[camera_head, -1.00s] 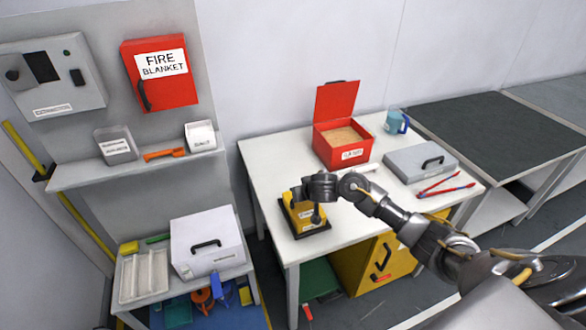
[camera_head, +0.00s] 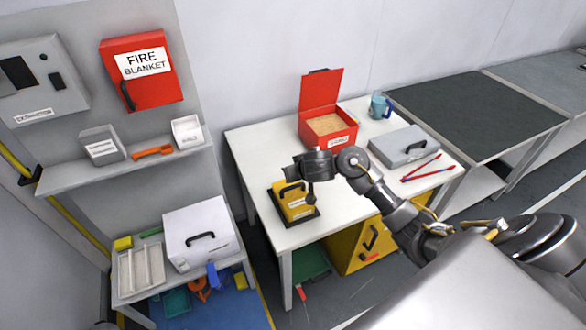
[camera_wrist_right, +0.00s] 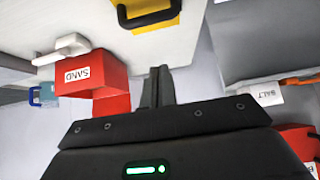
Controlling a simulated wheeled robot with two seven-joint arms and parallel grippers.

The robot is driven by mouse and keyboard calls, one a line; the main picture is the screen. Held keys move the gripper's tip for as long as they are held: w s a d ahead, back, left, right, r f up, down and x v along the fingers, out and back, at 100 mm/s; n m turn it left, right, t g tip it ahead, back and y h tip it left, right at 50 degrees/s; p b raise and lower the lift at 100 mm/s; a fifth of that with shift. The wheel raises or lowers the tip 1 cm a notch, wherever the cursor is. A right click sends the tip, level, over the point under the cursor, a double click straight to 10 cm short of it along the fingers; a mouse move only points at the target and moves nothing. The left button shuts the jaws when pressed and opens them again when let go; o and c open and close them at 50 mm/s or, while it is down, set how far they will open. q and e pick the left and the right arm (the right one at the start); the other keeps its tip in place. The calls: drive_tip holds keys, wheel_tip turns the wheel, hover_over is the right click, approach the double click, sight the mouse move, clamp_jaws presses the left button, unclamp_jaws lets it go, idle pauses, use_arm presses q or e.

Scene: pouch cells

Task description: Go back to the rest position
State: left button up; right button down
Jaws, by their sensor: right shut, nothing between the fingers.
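My right arm comes in from the lower right in the head view. Its gripper (camera_head: 299,173) is above the white table (camera_head: 250,150), just above and behind the yellow case (camera_head: 296,205) with a black handle. In the right wrist view the fingers (camera_wrist_right: 158,86) are together with nothing between them. The yellow case also shows there at the top (camera_wrist_right: 150,14), apart from the fingers. The red sand box (camera_head: 330,130) stands open on the table, its lid up, with sand inside. My left gripper is not in view.
A grey case (camera_head: 404,146), red pliers (camera_head: 421,168) and a blue mug (camera_head: 380,106) are on the table's right side. A white box (camera_head: 197,232) stands on a low side table. A wall shelf (camera_head: 70,177) holds an orange tool (camera_head: 152,153). The dark bench (camera_head: 480,115) is bare.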

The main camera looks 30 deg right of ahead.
drive_tip(key=shift+s, duration=0.15)
drive_tip(key=s+a+f+n+g, duration=0.1)
drive_tip(key=s+a+f+g, duration=0.15)
drive_tip(key=s, duration=0.95)
drive_tip(key=s+a+f+n+g+y, duration=0.1)
drive_tip(key=s+a+f, duration=0.2)
drive_tip(key=s, duration=0.8)
drive_tip(key=s+a+f+n+g, duration=0.1)
drive_tip(key=s+a+f+g, duration=0.15)
drive_tip(key=s, duration=0.95)
wheel_tip(320, 180, down, 30)
drive_tip(key=s+a+b, duration=0.1)
drive_tip(key=b, duration=0.4)
drive_tip(key=s+d+f+g+b, duration=0.1)
drive_tip(key=s+d+f+b, duration=0.2)
drive_tip(key=s+f, duration=1.3)
wheel_tip(320, 180, down, 4)
drive_tip(key=shift+s+r+n+g, duration=0.1)
drive_tip(key=shift+s+n+g, duration=0.2)
drive_tip(key=shift+s, duration=0.1)
